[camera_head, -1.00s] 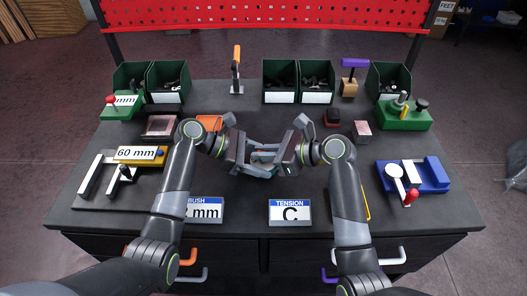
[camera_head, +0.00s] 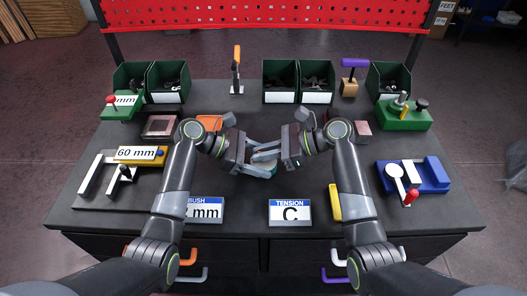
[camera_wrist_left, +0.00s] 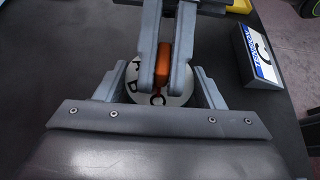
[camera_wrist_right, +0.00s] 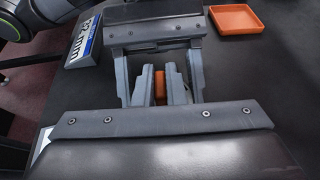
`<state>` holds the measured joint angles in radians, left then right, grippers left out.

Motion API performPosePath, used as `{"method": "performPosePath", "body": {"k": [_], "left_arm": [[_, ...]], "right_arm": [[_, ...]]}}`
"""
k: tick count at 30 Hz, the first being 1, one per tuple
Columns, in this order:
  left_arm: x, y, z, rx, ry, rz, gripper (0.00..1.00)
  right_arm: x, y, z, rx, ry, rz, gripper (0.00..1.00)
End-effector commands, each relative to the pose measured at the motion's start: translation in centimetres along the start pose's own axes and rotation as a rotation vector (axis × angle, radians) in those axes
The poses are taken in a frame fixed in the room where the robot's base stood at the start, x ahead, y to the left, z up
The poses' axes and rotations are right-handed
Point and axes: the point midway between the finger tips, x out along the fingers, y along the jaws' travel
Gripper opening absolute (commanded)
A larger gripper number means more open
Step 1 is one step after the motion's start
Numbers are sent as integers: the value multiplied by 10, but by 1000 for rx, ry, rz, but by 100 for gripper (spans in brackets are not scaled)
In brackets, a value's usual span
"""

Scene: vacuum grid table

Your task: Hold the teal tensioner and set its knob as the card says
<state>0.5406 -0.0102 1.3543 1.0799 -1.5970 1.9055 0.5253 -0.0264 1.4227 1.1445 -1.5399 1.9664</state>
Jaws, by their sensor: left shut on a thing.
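The teal tensioner (camera_head: 262,172) is at the table's middle, mostly hidden by my grippers. In the left wrist view its white dial (camera_wrist_left: 133,95) shows letters, among them B and C, with an upright orange knob (camera_wrist_left: 163,62) over it. My left gripper (camera_head: 250,160) is shut on the tensioner, its fingers on either side of the dial. My right gripper (camera_head: 276,152) has its fingers close on both sides of the orange knob, also seen in the right wrist view (camera_wrist_right: 159,84); contact is unclear. The card (camera_head: 290,212) reads "TENSION C".
A "BUSH" card (camera_head: 205,210) stands front left, partly behind my left arm. A blue fixture (camera_head: 430,176) is at right, a 60 mm gauge (camera_head: 140,154) at left. Green bins (camera_head: 280,82) line the back. An orange tray (camera_wrist_right: 236,19) lies beyond the grippers.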

Motion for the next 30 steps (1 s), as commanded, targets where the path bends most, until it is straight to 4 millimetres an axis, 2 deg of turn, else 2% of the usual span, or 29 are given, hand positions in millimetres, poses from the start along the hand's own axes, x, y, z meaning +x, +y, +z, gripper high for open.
{"method": "performPosePath", "body": {"k": [2, 10, 14, 17, 24, 30], "left_arm": [[0, -1, 0, 2, -1, -3, 50], [0, 0, 1, 2, -1, -1, 50], [0, 0, 1, 2, -1, 0, 50], [0, 0, 1, 2, -1, 0, 50], [0, 0, 1, 2, -1, 0, 50], [0, 0, 1, 2, -1, 0, 50]], "right_arm": [[0, -1, -1, 0, 2, -4, 20], [-1, 0, 0, 0, 1, -3, 20], [-10, -1, -1, 0, 3, -4, 20], [-26, -1, -1, -1, 5, -6, 20], [-77, -1, -1, -1, 6, -6, 20], [-108, -1, -1, 0, 5, -5, 20]]}}
